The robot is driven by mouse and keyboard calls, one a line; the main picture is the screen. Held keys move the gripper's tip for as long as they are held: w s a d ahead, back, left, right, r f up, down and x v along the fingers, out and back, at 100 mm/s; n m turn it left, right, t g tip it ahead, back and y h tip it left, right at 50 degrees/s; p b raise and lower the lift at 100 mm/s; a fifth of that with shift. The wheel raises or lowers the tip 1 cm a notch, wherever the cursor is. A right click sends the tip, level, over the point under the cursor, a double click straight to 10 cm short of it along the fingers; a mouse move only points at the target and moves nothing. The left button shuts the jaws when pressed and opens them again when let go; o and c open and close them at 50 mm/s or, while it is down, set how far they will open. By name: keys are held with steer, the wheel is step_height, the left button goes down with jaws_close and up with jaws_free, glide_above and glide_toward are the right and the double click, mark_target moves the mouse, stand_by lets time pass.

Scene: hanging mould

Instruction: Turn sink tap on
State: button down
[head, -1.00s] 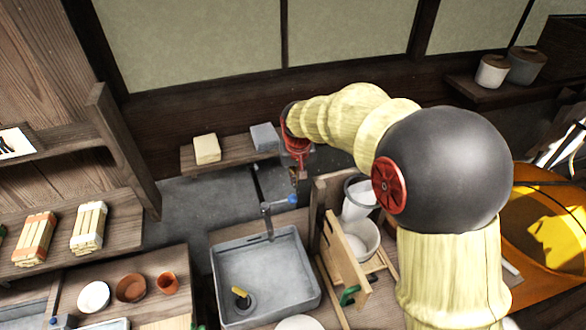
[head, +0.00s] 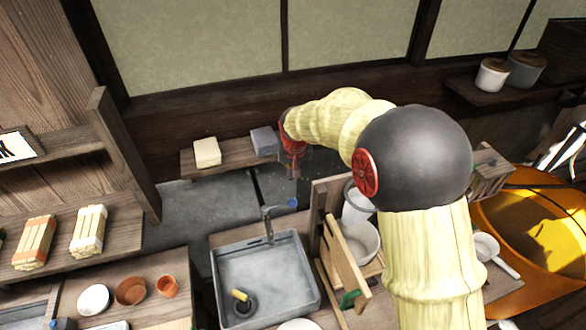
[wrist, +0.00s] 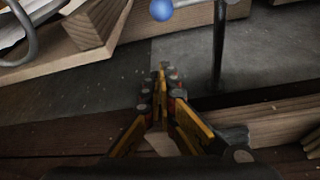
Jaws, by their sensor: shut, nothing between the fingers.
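The sink tap (head: 267,224) is a grey metal spout standing at the back edge of the grey sink (head: 222,275). A blue knob (head: 292,203) sits to the right of the spout. The same knob shows at the top of the wrist view (wrist: 161,10), beyond my fingertips. My gripper (head: 294,172) is red and hangs behind and above the knob in the head view. In the wrist view its yellow-edged fingers (wrist: 161,72) meet at the tips with nothing held. A gap shows between the tips and the knob in that view.
A shelf (head: 231,165) with a cream block and a grey block is behind the sink, left of my gripper. A wooden rack (head: 342,262) and a white bucket (head: 357,203) stand right of the sink. A dark upright rod (wrist: 219,45) is right of my fingertips.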

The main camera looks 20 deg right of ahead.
mark_target(279, 206)
step_height(279, 206, down, 6)
steer(key=s+p, duration=0.2)
steer(key=shift+a, duration=0.2)
stand_by(0.3)
steer(key=shift+f, duration=0.1)
steer(key=shift+s+m+b, duration=0.35)
steer(key=shift+m+b, duration=0.05)
steer(key=shift+b, duration=0.35)
